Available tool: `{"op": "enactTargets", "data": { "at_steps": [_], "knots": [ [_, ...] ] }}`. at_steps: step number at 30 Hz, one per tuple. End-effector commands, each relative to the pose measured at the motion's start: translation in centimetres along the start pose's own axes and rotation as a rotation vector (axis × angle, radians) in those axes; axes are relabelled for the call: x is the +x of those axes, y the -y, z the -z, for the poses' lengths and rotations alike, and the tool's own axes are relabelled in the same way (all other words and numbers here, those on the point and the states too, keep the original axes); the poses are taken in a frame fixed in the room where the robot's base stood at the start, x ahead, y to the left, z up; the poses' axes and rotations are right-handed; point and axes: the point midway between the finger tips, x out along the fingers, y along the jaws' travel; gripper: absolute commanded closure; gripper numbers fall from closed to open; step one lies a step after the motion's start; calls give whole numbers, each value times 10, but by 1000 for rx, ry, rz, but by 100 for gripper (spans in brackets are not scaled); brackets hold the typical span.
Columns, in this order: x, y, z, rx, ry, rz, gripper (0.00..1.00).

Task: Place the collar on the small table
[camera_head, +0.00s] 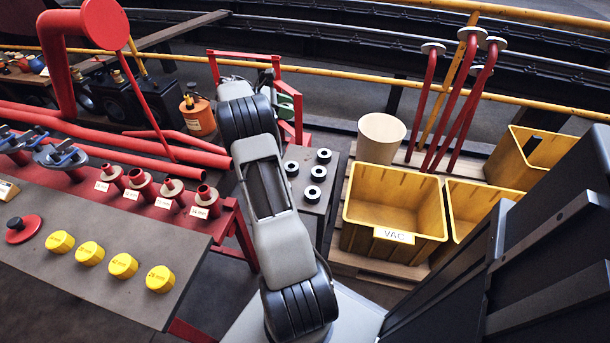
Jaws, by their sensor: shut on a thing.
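My arm rises from the bottom middle and reaches away from me. Its far end is at the red frame, and my gripper cannot be made out there. Whatever the gripper holds is hidden too. A small grey table (302,211) stands just right of my arm. Several black rings with pale centres, which look like collars (312,193), are on its top. My arm covers the left side of this table. I cannot tell which ring, if any, is the task's collar.
A red-framed bench (88,276) at left holds yellow caps (122,265) and labelled red flanged stubs (206,201). Yellow crates (393,212), a cream bin (381,138) and tall red rods (455,100) stand at right. An orange canister (200,117) is behind the bench.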

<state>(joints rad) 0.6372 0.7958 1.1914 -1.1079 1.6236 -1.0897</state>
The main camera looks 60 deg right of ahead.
Motion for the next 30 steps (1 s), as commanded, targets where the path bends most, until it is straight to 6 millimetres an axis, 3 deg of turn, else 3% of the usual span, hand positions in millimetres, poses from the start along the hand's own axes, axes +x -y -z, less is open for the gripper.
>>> {"op": "enactTargets", "data": {
  "at_steps": [9, 18, 23, 30],
  "knots": [
    [38, 70, 13, -8, 0, -14, 84],
    [61, 110, 44, -12, -1, -23, 84],
    [68, 100, 59, -9, -2, -22, 84],
    [80, 44, 84, -5, -3, -16, 84]
  ]
}}
